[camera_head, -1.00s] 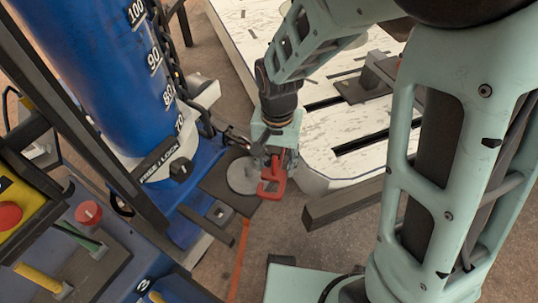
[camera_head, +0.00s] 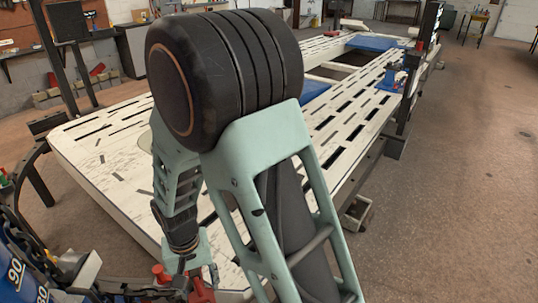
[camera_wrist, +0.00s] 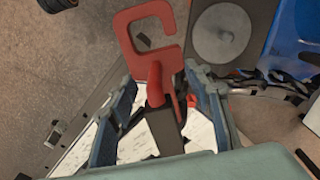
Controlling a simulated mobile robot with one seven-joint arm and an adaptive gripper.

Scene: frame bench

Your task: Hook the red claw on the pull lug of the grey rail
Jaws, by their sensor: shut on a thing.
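The red claw (camera_wrist: 124,32) is a flat C-shaped hook. In the wrist view it sits between the fingers of my gripper (camera_wrist: 160,82), which is shut on it, with its hook end reaching out beyond the fingertips. In the head view the red claw (camera_head: 201,291) shows only partly at the bottom edge, below my teal wrist. I cannot make out the grey rail or its pull lug for sure in either current view.
A long white slotted frame bench (camera_head: 100,165) runs away behind my arm. The blue column (camera_head: 20,272) stands at lower left. In the wrist view a grey disc (camera_wrist: 219,34) lies on a dark plate, with a chain (camera_wrist: 265,88) nearby. Open floor (camera_head: 455,185) lies to the right.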

